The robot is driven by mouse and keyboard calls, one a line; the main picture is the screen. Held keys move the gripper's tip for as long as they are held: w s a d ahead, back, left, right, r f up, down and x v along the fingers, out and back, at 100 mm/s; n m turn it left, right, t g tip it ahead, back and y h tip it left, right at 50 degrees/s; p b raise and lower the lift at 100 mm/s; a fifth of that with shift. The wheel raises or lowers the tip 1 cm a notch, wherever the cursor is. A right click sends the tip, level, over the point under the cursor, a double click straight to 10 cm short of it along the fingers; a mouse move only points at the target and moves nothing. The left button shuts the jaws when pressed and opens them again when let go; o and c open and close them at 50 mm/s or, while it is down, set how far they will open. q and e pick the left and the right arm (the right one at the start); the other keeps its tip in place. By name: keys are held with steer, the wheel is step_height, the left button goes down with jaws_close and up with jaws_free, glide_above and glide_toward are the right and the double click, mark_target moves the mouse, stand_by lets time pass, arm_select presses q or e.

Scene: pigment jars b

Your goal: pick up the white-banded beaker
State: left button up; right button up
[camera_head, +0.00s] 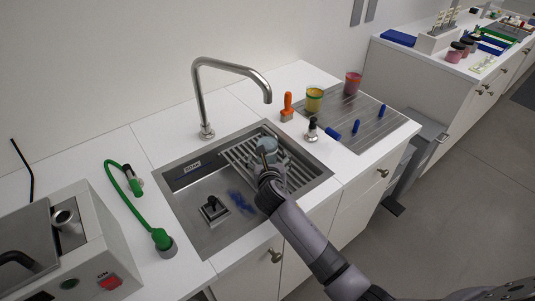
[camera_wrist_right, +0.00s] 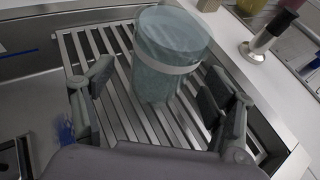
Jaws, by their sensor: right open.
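The white-banded beaker (camera_wrist_right: 165,45) is blue-grey and translucent, with a pale band around it. It stands on the slatted metal rack (camera_wrist_right: 85,45) in the right wrist view. In the head view the beaker (camera_head: 266,144) shows just beyond my right gripper (camera_head: 268,160), which partly hides it. In the wrist view my right gripper (camera_wrist_right: 160,95) is open, one finger on each side of the beaker's lower part. A gap shows at the left finger; the right finger looks closer, and I cannot tell whether it touches. My left gripper is not in view.
The rack sits in the right part of a steel sink (camera_head: 185,215) with a tall faucet (camera_head: 198,100). A blue brush-like thing (camera_head: 240,201) lies in the basin. An orange-handled tool (camera_head: 287,107), yellow jar (camera_head: 314,99) and reddish jar (camera_head: 353,83) stand behind to the right.

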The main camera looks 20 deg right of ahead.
mark_target(267, 156)
steer(key=x, duration=0.3)
steer(key=shift+w+f, duration=0.1)
steer(key=shift+f, duration=0.05)
steer(key=shift+c, duration=0.4)
steer(key=c, duration=1.5)
steer(key=shift+c, duration=0.2)
